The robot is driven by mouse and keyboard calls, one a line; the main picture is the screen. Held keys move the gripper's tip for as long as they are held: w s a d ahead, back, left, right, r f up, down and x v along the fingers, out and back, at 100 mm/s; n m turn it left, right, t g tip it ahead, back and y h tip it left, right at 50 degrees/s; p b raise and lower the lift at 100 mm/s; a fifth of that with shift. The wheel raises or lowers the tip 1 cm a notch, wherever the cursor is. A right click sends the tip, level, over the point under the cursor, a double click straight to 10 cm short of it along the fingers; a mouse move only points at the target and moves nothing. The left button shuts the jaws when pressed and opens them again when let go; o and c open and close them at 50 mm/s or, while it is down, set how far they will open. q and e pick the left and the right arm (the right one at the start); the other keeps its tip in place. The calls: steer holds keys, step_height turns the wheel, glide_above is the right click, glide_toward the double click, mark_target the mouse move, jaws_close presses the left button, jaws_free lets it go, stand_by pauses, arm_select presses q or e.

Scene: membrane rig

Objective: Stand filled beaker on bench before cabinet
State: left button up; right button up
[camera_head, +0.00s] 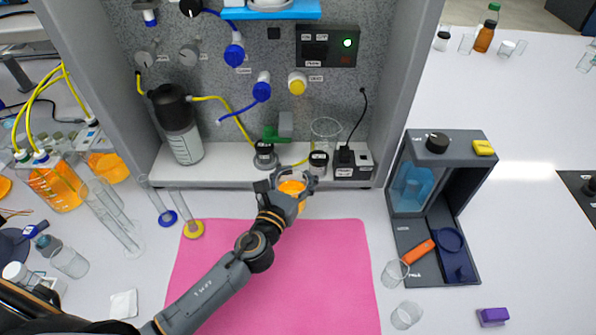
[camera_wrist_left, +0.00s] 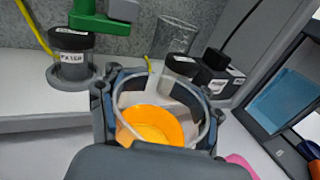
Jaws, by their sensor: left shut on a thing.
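A clear beaker with orange liquid (camera_head: 292,187) is in my left gripper (camera_head: 291,181), in front of the cabinet (camera_head: 270,167) and near the back edge of the pink mat (camera_head: 335,285). In the left wrist view the beaker (camera_wrist_left: 152,124) sits between the two fingers of my left gripper (camera_wrist_left: 155,100), which is shut around it. The beaker looks upright. I cannot tell whether its base touches the bench (camera_head: 375,215). My right gripper is not in view.
On the cabinet floor stand a dark-capped bottle (camera_head: 183,135), a labelled black-topped jar (camera_head: 265,155), an empty beaker (camera_head: 325,132) and a black box (camera_head: 352,162). A grey dispenser (camera_head: 440,150) and empty beakers (camera_head: 395,272) stand right. Cylinders (camera_head: 112,215) stand left. The mat's right part is clear.

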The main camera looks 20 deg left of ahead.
arm_select(q)
steer(key=shift+f+b, duration=0.5)
steer(key=shift+f, duration=0.05)
steer(key=o, duration=1.9)
steer(key=shift+c, duration=0.2)
steer(key=s, duration=0.4)
steer(key=s+a, duration=0.1)
steer(key=s, duration=0.7)
steer(key=shift+a, duration=0.2)
